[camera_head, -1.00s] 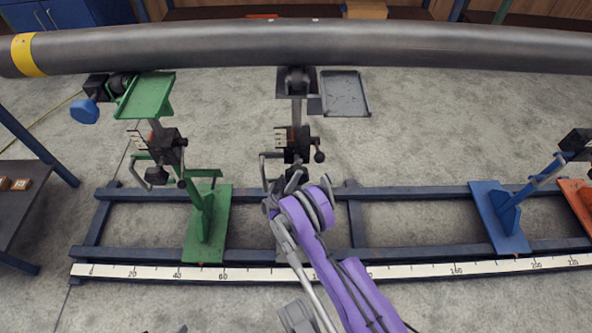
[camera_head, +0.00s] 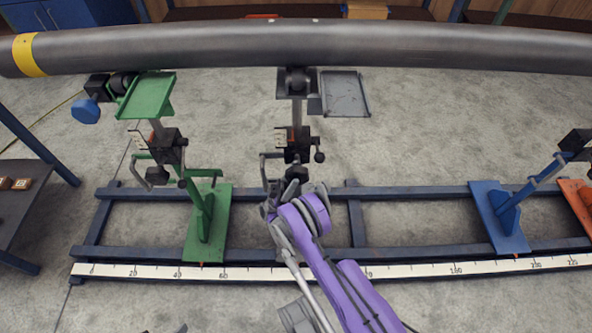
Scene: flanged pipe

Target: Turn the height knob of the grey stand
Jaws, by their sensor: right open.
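The grey stand (camera_head: 297,112) is upright in the middle of the rail frame, its top under the long pipe. A dark clamp block (camera_head: 298,147) sits on its post, with a bent crank handle (camera_head: 264,166) on the left and a small dark round knob (camera_head: 319,157) on the right. My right gripper (camera_head: 279,188) is open at the lower end of the crank handle, just below the block. Whether it touches the handle cannot be told. My purple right arm hides the stand's base. A dark tip at the bottom edge may be my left gripper (camera_head: 172,329).
The steel pipe (camera_head: 400,45) spans the back. A green stand (camera_head: 207,225) is on the left, a blue stand (camera_head: 500,220) and an orange one (camera_head: 578,203) on the right. A ruler (camera_head: 150,272) runs along the front rail. Floor is clear between the rails right of centre.

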